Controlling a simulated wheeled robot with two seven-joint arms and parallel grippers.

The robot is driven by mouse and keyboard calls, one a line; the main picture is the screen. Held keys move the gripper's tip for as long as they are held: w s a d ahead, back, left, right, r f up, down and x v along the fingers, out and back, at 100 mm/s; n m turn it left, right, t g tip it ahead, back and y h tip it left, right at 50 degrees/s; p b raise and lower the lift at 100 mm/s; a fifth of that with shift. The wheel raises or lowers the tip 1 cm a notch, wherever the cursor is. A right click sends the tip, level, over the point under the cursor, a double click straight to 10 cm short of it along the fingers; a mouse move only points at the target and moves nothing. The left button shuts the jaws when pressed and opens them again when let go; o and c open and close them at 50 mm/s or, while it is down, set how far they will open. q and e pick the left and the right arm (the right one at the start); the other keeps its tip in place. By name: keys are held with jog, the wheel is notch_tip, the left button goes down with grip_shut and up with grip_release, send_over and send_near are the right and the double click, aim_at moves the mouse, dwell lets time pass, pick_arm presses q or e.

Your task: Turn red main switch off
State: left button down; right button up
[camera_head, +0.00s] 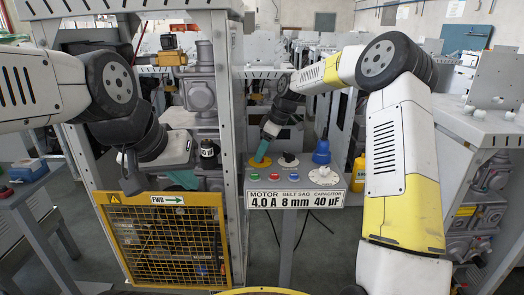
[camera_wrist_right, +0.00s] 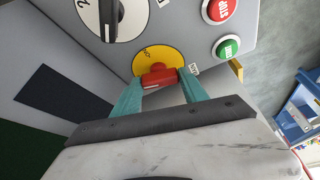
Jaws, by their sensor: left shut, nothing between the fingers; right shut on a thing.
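The red main switch (camera_wrist_right: 158,76) sits on a round yellow plate (camera_wrist_right: 152,54) in the right wrist view. Its handle lies roughly crosswise in that picture, between the teal fingertips of my right gripper (camera_wrist_right: 161,80), which is shut on it. In the head view the yellow plate (camera_head: 260,162) is at the left of the control panel, and my right gripper (camera_head: 264,150) reaches down onto it and hides the red handle. My left gripper (camera_head: 183,179) is shut and empty, in front of the metal frame and above the yellow mesh guard.
The panel has a black selector knob (camera_wrist_right: 121,17), a red stop button (camera_wrist_right: 217,9) and a green button (camera_wrist_right: 227,47). A blue knob (camera_head: 321,153) and a yellow bottle (camera_head: 358,174) are to the right. The yellow mesh guard (camera_head: 165,245) stands below my left gripper.

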jog(key=shift+w+n+g, duration=0.1)
jog(key=shift+n+g, duration=0.5)
jog(key=shift+n, duration=1)
jog(key=o, duration=1.4)
jog(key=v, duration=0.7)
jog(key=shift+d+r, duration=0.3)
jog(key=shift+r, duration=0.05)
